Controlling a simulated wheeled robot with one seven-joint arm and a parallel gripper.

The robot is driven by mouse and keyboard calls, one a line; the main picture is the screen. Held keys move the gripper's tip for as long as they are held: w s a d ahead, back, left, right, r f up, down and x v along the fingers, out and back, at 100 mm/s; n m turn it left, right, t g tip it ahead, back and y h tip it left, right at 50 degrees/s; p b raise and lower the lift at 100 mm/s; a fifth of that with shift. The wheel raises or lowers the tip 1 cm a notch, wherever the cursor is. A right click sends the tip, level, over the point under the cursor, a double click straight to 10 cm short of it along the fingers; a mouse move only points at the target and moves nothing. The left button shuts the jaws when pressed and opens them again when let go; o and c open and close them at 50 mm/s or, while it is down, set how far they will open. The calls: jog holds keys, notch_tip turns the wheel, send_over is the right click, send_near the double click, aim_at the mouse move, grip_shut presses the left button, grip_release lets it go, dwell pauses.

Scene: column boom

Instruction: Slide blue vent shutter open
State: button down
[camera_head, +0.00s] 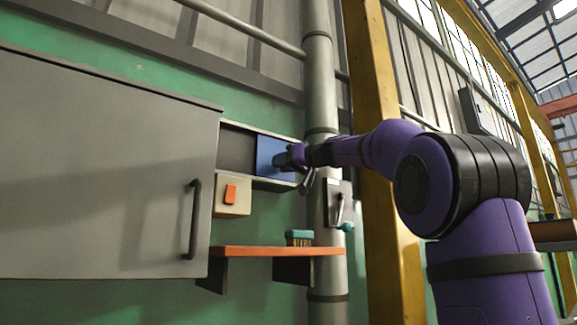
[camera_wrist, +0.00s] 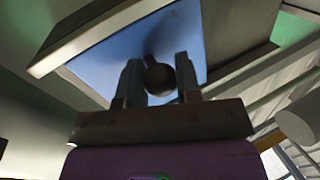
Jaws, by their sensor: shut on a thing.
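The blue vent shutter (camera_head: 265,150) sits in a grey-framed opening on the green wall, at the right end of the frame. The dark part of the opening (camera_head: 237,150) to its left is uncovered. My gripper (camera_head: 290,158) is at the shutter's right side, and its arm partly hides it. In the wrist view, the blue panel (camera_wrist: 192,35) fills the top middle. My gripper (camera_wrist: 157,75) is shut there on a dark round knob (camera_wrist: 159,79) that stands out from the panel.
A grey cabinet (camera_head: 100,160) with a dark handle (camera_head: 193,220) stands left of the vent. Below are a box with an orange switch (camera_head: 231,193) and an orange shelf (camera_head: 275,251) holding a brush (camera_head: 299,238). A grey pipe (camera_head: 321,90) and yellow column (camera_head: 372,80) rise at the right.

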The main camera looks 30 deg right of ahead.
jog(key=a, duration=1.1)
jog(key=shift+s, duration=0.2)
jog(key=c, duration=1.1)
grip_release()
jog(key=shift+s, duration=0.15)
jog(key=v, duration=1)
jog(key=shift+s+d, duration=0.15)
jog(key=shift+s, duration=0.1)
